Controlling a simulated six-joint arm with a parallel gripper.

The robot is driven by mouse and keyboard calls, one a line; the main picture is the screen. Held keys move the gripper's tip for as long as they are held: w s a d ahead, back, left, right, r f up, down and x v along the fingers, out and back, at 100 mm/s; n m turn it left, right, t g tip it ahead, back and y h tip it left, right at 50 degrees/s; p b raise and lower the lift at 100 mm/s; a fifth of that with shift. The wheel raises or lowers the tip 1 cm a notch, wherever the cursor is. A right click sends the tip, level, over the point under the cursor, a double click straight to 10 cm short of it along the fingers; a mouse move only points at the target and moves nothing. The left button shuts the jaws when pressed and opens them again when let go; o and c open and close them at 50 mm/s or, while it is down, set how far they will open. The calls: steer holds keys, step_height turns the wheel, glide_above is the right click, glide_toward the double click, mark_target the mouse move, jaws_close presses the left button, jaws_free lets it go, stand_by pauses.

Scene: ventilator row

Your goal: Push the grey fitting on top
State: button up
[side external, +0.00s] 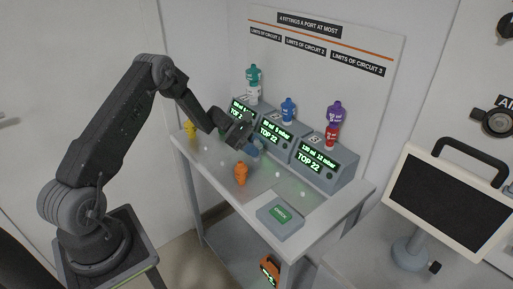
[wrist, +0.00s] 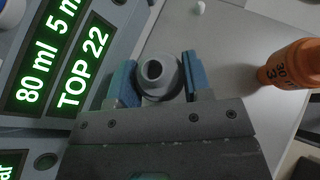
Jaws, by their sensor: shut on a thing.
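The grey fitting (wrist: 160,90) sits between the blue pads of my gripper (wrist: 160,74) in the wrist view, its round open end facing the camera. My gripper is shut on it. In the side view my gripper (side external: 251,147) is low over the table, in front of the middle ventilator (side external: 282,141). The fitting cannot be made out there. The left ventilator (side external: 240,112) bears a white fitting (side external: 252,93) with a teal one (side external: 253,74) on top. The middle one bears a blue fitting (side external: 288,109). The right one (side external: 318,163) bears a red fitting (side external: 332,136) under a purple one (side external: 334,113).
An orange fitting (side external: 241,174) stands on the table (side external: 215,160), right of my gripper in the wrist view (wrist: 292,66). A yellow fitting (side external: 190,129) stands at the left end. A grey box with a green label (side external: 281,216) is at the front right. Small white bits lie about.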

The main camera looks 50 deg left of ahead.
mark_target(256, 139)
steer(key=shift+r, duration=0.2)
steer(key=shift+c, duration=0.3)
steer(key=shift+r, duration=1.35)
step_height(256, 139, up, 35)
steer(key=w+d+n+t+y, duration=0.2)
steer(key=w+d+n, duration=0.1)
steer(key=w+d, duration=0.5)
steer(key=w+d+n+t+y, duration=0.25)
steer(key=w+d, duration=0.35)
steer(key=d, duration=0.5)
steer(key=shift+n, duration=0.45)
steer(key=shift+d+f, duration=0.1)
steer(key=shift+f, duration=5.6)
